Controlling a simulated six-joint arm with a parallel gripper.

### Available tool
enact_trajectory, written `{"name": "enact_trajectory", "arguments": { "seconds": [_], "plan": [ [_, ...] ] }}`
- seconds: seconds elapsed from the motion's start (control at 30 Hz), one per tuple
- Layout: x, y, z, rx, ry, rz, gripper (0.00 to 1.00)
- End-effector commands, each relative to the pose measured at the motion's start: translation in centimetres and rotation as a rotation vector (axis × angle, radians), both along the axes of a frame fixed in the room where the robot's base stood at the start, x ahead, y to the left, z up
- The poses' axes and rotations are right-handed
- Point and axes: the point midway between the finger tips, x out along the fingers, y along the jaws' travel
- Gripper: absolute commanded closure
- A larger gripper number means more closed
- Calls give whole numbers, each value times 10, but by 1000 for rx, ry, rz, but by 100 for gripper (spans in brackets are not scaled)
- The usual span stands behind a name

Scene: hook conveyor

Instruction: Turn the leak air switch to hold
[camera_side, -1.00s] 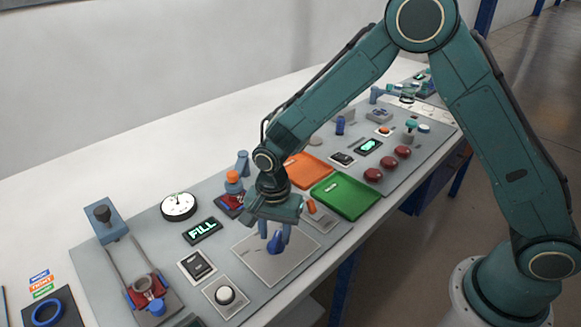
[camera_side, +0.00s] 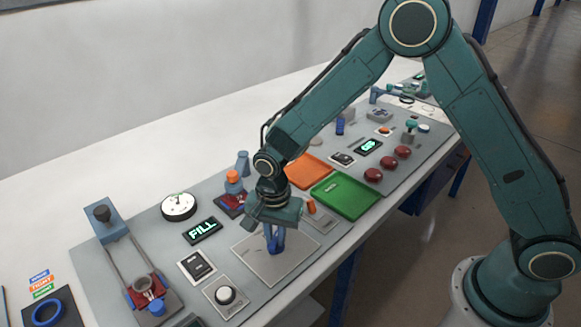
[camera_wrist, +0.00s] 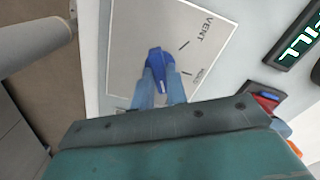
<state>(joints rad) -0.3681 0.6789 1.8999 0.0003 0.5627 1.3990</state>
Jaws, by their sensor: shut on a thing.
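The leak air switch is a blue knob (camera_wrist: 157,58) on a light square plate (camera_wrist: 125,60). The plate (camera_side: 256,262) also shows in the side view. In the wrist view, the plate carries the word VENT, two black tick marks and a second label too small to read surely. The knob's narrow end points to the top of the wrist picture, not clearly at either tick. My gripper (camera_side: 275,246) points down over the plate, its blue fingers shut on the knob, one on each side. In the side view the fingers mostly hide the knob.
A lit FILL display (camera_side: 202,230) and a white round button (camera_side: 225,295) are left of the plate. A green tray (camera_side: 345,196) and an orange tray (camera_side: 308,170) lie behind it. The panel's front edge is close by.

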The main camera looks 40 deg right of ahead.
Motion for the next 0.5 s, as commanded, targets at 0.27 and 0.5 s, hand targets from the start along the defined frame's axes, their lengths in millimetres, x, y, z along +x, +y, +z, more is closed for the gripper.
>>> {"name": "enact_trajectory", "arguments": {
  "seconds": [0.27, 0.5],
  "plan": [
    [0, 0, 0, 0, 0, 97, 100],
    [0, 0, 0, 1, 1, 269, 100]
  ]
}}
